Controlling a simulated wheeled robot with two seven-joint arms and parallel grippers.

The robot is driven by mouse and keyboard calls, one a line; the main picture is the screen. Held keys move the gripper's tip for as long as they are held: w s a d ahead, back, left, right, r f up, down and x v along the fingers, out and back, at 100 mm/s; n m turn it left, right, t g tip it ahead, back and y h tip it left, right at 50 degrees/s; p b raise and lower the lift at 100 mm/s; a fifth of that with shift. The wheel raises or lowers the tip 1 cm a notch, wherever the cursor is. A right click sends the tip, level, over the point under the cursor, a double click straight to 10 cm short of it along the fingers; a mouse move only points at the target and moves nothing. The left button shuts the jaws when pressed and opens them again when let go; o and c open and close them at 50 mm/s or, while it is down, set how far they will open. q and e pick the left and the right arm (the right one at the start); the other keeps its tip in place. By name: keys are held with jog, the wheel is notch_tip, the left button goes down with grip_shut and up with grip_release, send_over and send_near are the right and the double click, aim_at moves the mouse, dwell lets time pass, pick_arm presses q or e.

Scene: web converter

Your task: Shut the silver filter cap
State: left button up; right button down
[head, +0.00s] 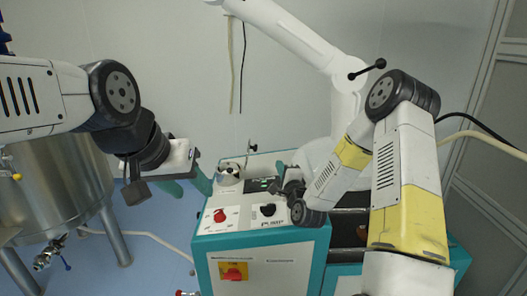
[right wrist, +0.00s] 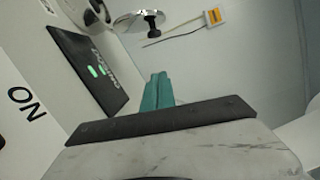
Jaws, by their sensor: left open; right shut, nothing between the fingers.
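The silver filter housing (head: 229,174) stands on top of the teal and white machine, at its back left. The silver cap shows in the right wrist view as a thin disc with a black knob (right wrist: 138,19), apart from the silver housing (right wrist: 96,14) to its left. In the head view the cap's black knob (head: 252,147) rises behind the housing; the cap looks raised. My left gripper (head: 187,185) is open and empty, left of the housing. My right gripper (right wrist: 158,92) is shut and empty; in the head view its fingers are largely hidden near the control panel.
The machine top carries a red knob (head: 219,215), a black knob (head: 268,209) and a small green-lit display (right wrist: 97,71). A red and yellow switch (head: 233,271) is on its front. A steel tank (head: 62,180) stands at the left. A pale wall is behind.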

jog(key=x, duration=0.9)
jog(key=shift+w, duration=0.2)
jog(key=a, duration=0.4)
jog(key=shift+w+r, duration=0.35)
jog(key=shift+a+r, duration=0.1)
jog(key=shift+a, duration=0.05)
